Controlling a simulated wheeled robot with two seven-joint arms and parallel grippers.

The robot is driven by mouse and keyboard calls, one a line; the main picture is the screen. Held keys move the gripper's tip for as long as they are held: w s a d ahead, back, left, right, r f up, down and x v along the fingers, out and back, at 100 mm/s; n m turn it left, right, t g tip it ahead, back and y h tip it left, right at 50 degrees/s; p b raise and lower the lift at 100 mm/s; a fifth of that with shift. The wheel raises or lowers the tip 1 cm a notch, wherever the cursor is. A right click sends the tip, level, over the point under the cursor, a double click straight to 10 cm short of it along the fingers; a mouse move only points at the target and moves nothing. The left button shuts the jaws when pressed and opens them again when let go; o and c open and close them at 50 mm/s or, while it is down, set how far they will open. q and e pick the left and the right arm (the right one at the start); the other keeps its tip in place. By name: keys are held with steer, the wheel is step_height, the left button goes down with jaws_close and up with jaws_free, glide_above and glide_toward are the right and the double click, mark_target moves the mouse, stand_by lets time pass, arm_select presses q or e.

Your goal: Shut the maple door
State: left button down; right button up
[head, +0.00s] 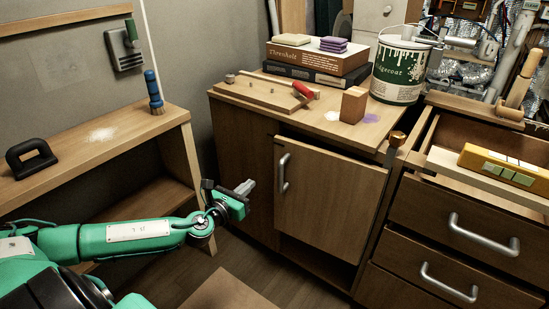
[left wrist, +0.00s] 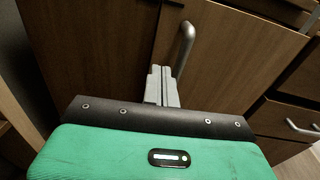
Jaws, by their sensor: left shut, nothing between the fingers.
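The maple door (head: 332,205) is the light wooden door in the middle of the cabinet, with a metal bar handle (head: 284,173) near its left edge. A dark gap shows along its top and the cabinet's inside shows under it, so it looks slightly ajar. My left gripper (head: 248,187) is shut and empty, in front of the darker panel left of the handle. In the left wrist view its closed fingers (left wrist: 162,84) point at the cabinet front, just left of the handle (left wrist: 184,48); I cannot tell whether they touch anything. My right gripper is out of view.
The cabinet top (head: 245,94) holds a paint can (head: 399,72), books (head: 315,60) and a wooden block (head: 353,104). Drawers (head: 455,225) stand at right, the top one open. A low shelf unit (head: 100,140) is at left. Some floor (head: 190,275) is clear.

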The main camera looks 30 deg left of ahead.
arm_select(q)
steer(key=s+r, duration=0.1)
steer(key=b, duration=0.2)
glide_toward(277, 158)
steer(key=shift+y, duration=0.4)
steer(key=w, duration=0.5)
steer(key=shift+d+f, duration=0.1)
steer(key=shift+w, duration=0.9)
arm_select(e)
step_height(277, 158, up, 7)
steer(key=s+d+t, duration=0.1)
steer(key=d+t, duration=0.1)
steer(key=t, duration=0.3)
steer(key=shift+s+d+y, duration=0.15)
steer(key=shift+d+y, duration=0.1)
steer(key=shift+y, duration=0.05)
